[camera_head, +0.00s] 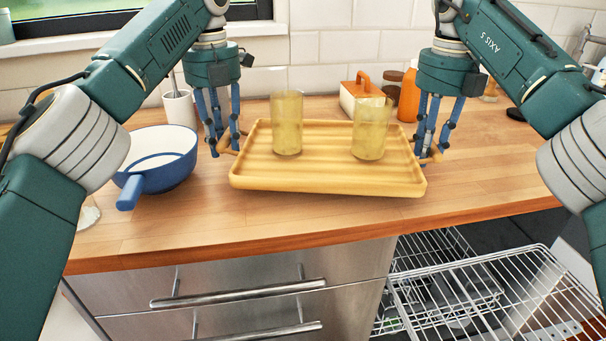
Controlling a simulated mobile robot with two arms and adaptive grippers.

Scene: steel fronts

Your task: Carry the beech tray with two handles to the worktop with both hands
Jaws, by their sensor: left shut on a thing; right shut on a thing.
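The beech tray (318,184) is a pale yellow, ribbed tray with a raised rim, over the wooden worktop (200,220). It looks about level; I cannot tell if it touches the worktop. Two yellowish glasses stand upright on it, the left glass (287,124) and the right glass (371,128). My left gripper (228,148) is shut on the tray's left handle. My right gripper (430,156) is shut on the tray's right handle. The blue fingers partly hide both handles.
A blue saucepan (176,172) stands left of the tray, close to my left gripper. An orange-handled box (362,94) and an orange bottle (409,96) stand behind the tray. Below the front edge are steel drawers (240,275) and, right, a pulled-out dishwasher rack (470,290).

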